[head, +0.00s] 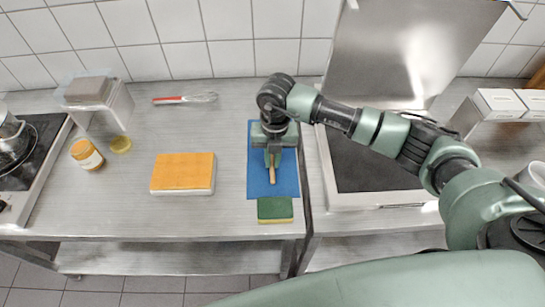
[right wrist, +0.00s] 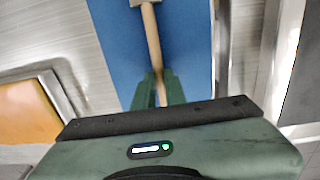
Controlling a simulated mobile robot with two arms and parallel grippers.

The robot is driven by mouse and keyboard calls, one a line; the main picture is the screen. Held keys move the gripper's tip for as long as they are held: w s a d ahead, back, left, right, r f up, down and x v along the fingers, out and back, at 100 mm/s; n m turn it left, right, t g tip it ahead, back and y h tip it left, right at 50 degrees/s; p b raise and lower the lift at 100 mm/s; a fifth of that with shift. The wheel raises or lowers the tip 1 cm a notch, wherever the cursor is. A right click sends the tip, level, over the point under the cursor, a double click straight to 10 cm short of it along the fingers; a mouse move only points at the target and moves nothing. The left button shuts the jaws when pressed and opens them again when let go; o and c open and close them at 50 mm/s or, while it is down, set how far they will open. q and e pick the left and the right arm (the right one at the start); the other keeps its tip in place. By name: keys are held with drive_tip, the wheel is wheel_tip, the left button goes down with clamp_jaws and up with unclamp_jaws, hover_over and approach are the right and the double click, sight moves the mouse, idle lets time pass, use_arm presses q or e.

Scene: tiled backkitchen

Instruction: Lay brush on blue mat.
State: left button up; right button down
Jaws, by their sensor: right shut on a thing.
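The blue mat (head: 287,183) lies flat near the right end of the steel counter; it also fills much of the right wrist view (right wrist: 190,45). My right gripper (head: 271,157) is over the mat, pointing down. It is shut on the brush (head: 272,176), whose pale wooden handle passes between the fingers in the right wrist view (right wrist: 152,38). A whitish part of the brush shows at the top edge of that view; the rest is cut off. I cannot tell whether the brush touches the mat. My left gripper is not in view.
A green and yellow sponge (head: 275,209) sits at the mat's front edge. An orange-topped block (head: 183,172), a whisk (head: 190,98), a jar (head: 87,155) and a clear container (head: 116,112) stand to the left. An appliance with a raised lid (head: 385,45) is on the right.

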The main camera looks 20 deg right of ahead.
drive_tip(key=shift+f, duration=0.15)
drive_tip(key=c, duration=1.5)
unclamp_jaws()
drive_tip(key=r+b, duration=0.1)
drive_tip(key=r, duration=0.3)
drive_tip(key=r+b, duration=0.1)
drive_tip(key=r, duration=0.3)
drive_tip(key=r+b, duration=0.1)
drive_tip(key=r, duration=0.3)
drive_tip(key=shift+w+d, duration=0.1)
drive_tip(key=shift+d, duration=0.2)
